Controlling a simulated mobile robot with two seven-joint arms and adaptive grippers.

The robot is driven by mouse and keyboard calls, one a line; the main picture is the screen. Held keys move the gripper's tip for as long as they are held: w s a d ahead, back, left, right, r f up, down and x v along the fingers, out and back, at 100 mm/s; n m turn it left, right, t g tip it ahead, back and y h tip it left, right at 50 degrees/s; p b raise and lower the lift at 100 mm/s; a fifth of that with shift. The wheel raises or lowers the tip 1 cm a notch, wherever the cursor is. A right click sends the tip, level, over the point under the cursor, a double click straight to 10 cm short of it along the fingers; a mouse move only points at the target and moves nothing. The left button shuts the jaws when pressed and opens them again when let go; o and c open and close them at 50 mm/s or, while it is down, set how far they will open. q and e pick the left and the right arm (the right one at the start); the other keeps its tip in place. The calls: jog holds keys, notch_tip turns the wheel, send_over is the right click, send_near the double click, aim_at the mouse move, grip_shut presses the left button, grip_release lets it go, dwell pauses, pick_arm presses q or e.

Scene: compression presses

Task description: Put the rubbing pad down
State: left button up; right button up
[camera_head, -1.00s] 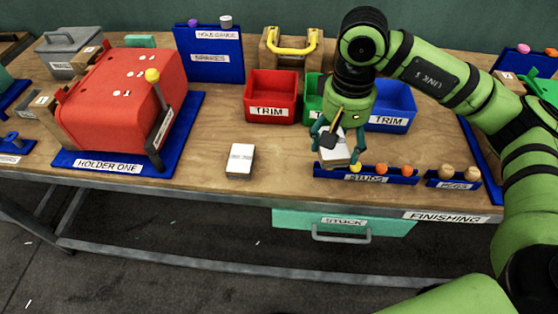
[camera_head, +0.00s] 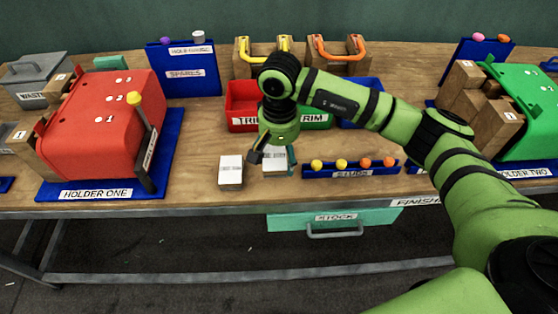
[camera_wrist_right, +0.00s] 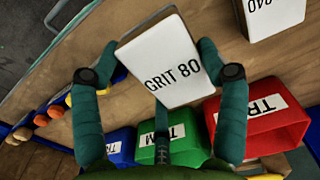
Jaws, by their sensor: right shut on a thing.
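The rubbing pad is a white-topped block marked GRIT 80; in the right wrist view the pad (camera_wrist_right: 175,65) sits between my two fingers. In the head view the pad (camera_head: 275,163) is just right of a second white pad (camera_head: 231,171) on the bench. My right gripper (camera_head: 274,150) points down and is shut on the GRIT 80 pad; it also shows in the right wrist view (camera_wrist_right: 156,50). I cannot tell whether the pad touches the wood. The second pad shows partly in the right wrist view (camera_wrist_right: 272,14). My left gripper is not in view.
The blue studs rack (camera_head: 350,171) stands close on the right. Red (camera_head: 241,96), green and blue trim bins stand behind my gripper. The red holder one (camera_head: 105,118) is on the left, and the green holder two (camera_head: 530,100) is far right. Bare wood lies between holder one and the second pad.

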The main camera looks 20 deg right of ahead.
aim_at(279, 164)
jog(key=shift+f, duration=0.45)
notch_tip(279, 164, down, 2)
jog(key=shift+f+p, duration=0.2)
jog(key=shift+p, duration=0.55)
jog(key=shift+f, duration=0.45)
jog(key=shift+f, duration=0.1)
jog(key=o, duration=1.2)
